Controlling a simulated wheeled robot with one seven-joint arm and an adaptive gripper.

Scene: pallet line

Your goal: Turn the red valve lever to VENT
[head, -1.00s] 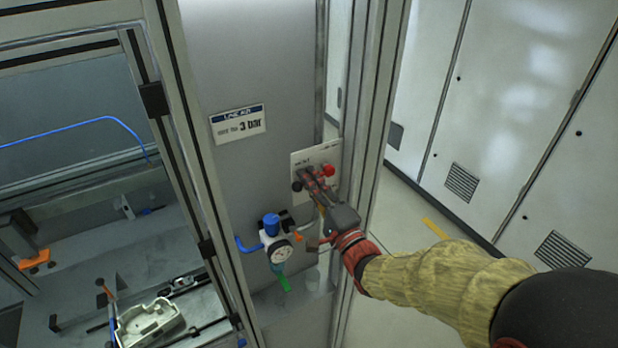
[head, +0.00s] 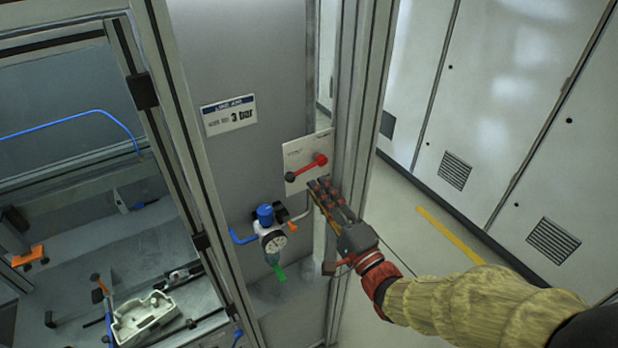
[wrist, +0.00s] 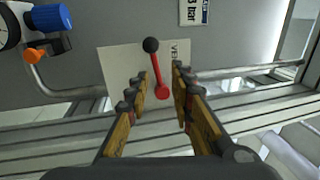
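The red valve lever (head: 308,167) sits on a white plate (head: 293,160) fixed to the grey panel. Its red hub is at the right and its black knob at the lower left, just below small lettering that looks like VENT. In the wrist view the lever (wrist: 157,70) shows beyond the fingers, black knob up and red hub down, beside partly visible letters "VE". My gripper (head: 318,183) is just below the plate in the head view. In the wrist view my gripper (wrist: 160,78) has its fingers apart with nothing held; the lever appears clear of them.
A pressure regulator with a blue knob (head: 265,214) and gauge (head: 273,241) is mounted at the lower left of the plate. A 3 bar label (head: 229,115) is above it. An aluminium post (head: 358,120) stands right of the plate. White cabinets (head: 500,110) line the right side.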

